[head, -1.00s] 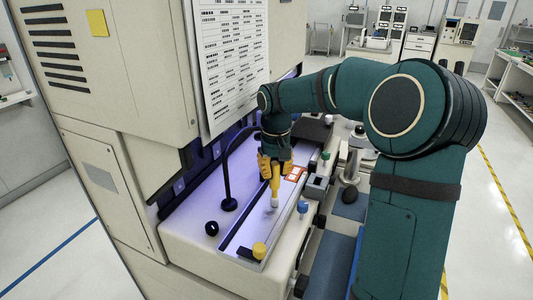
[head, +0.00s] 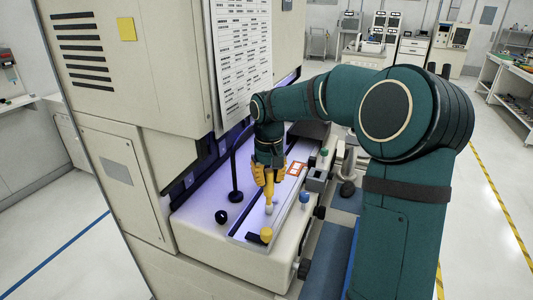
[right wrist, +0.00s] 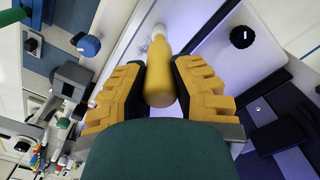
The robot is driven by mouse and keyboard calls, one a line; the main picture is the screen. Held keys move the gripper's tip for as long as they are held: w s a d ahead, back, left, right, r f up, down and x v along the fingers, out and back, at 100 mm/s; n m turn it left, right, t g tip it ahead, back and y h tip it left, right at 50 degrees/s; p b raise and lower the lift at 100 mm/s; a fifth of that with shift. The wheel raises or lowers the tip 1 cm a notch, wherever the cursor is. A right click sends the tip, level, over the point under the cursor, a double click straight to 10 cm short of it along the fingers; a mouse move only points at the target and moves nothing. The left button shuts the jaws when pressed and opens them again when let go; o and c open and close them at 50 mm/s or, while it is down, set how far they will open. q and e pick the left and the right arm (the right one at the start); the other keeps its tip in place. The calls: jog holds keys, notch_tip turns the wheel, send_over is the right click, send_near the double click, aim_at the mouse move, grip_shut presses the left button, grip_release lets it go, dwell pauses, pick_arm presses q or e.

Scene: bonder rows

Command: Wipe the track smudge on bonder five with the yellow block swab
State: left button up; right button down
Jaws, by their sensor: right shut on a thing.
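My right gripper (head: 266,180) is shut on the yellow block swab (head: 269,193), held over the pale track (head: 244,229) of the bonder. The swab points down, with its pale tip at or just above the track; contact cannot be told. In the right wrist view, the swab (right wrist: 160,72) sits between the two yellow fingers of the gripper (right wrist: 160,88). A grey speckled smudge (right wrist: 143,45) shows on the track beside the swab's far end, which hides part of the surface. The bonder number is not readable. My left gripper is not in view.
A thin black gooseneck (head: 234,165) stands left of the gripper. A printed sheet (head: 241,60) hangs above.

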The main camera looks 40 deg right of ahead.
aim_at(269, 169)
notch_tip(269, 169, up, 2)
jog(key=shift+a+r+p, duration=0.1)
jog(key=shift+r+p, duration=0.15)
jog(key=shift+p, duration=0.1)
jog(key=shift+w+d+r+p, duration=0.15)
jog(key=shift+d+r+p, duration=0.2)
jog(key=shift+r+p, duration=0.3)
notch_tip(269, 169, up, 2)
jog(key=shift+a+r+p, duration=0.15)
jog(key=shift+p, duration=0.85)
jog(key=shift+r+p, duration=0.85)
jog(key=shift+r, duration=0.1)
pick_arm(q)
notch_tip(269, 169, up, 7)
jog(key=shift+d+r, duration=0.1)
